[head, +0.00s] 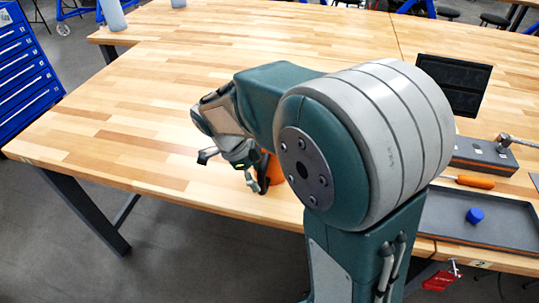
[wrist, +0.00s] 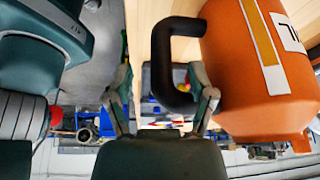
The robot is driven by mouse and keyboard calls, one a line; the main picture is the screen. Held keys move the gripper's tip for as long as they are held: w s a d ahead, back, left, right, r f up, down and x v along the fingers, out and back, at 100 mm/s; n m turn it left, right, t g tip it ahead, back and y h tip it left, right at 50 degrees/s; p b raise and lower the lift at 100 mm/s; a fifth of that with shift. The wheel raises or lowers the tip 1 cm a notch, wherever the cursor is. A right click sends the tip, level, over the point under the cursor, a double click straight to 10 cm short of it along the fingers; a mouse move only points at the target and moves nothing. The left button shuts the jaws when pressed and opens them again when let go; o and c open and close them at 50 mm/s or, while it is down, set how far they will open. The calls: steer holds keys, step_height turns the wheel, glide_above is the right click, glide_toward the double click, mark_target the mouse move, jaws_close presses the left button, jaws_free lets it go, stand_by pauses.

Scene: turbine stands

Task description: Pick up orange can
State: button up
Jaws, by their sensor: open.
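The orange can (wrist: 262,75) fills the right side of the wrist view, with a black handle (wrist: 160,50), a yellow stripe and a white label. In the head view the can (head: 271,172) stands on the wooden table, mostly hidden behind my arm and gripper. My gripper (head: 233,172) is open beside it at the handle side. In the wrist view my gripper's fingers (wrist: 163,88) are apart, with the handle's curve between them, closer to the right finger. I cannot tell whether that finger touches the handle.
The wooden table (head: 110,125) is clear to the left. On the right are a dark tray (head: 485,222) with a blue cap (head: 475,215), an orange-handled tool (head: 470,181), a grey block (head: 485,155) and a black screen (head: 455,84). A blue cabinet (head: 25,75) stands at far left.

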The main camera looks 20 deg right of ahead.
steer(key=shift+x, duration=0.9)
steer(key=shift+d, duration=0.25)
jaws_close()
steer(key=shift+a, duration=0.15)
steer(key=shift+r, duration=0.1)
